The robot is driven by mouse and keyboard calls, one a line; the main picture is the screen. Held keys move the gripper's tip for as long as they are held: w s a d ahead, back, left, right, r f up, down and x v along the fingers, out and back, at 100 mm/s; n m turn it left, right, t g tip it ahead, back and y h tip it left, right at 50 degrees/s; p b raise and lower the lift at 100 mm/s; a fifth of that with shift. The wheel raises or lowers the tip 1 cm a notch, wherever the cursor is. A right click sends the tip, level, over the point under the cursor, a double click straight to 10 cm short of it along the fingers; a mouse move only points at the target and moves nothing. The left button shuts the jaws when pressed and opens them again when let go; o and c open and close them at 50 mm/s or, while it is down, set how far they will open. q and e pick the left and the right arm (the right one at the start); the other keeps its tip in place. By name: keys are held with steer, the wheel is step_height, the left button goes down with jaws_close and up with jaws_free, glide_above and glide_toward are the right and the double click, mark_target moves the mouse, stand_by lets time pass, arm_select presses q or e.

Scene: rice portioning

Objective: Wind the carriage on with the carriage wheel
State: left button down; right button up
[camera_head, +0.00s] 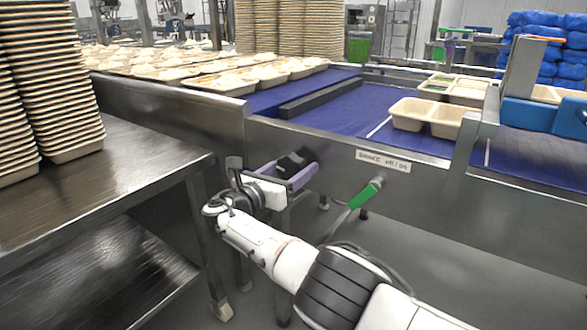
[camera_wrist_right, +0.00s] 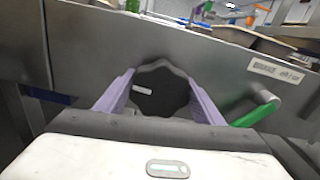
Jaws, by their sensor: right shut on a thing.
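The carriage wheel is a black lobed knob (camera_head: 291,161) on the steel front panel below the blue belt. In the right wrist view the wheel (camera_wrist_right: 160,91) shows a short pale mark left of its middle. My right gripper (camera_head: 290,168) is shut on the wheel, with one purple finger on either side of it. The gripper (camera_wrist_right: 160,82) faces the panel squarely in the wrist view. I cannot tell for certain which part is the carriage. My left gripper is not in view.
A green lever (camera_head: 366,192) beside a label (camera_head: 383,160) that seems to read BRAKE sits just right of the wheel. Filled trays (camera_head: 225,84) and an empty tray (camera_head: 410,115) stand on the line. A steel table (camera_head: 130,165) with tray stacks is at left.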

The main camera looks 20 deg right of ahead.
steer(key=shift+n, duration=0.6)
steer(key=o, duration=1)
steer(key=shift+o, duration=0.2)
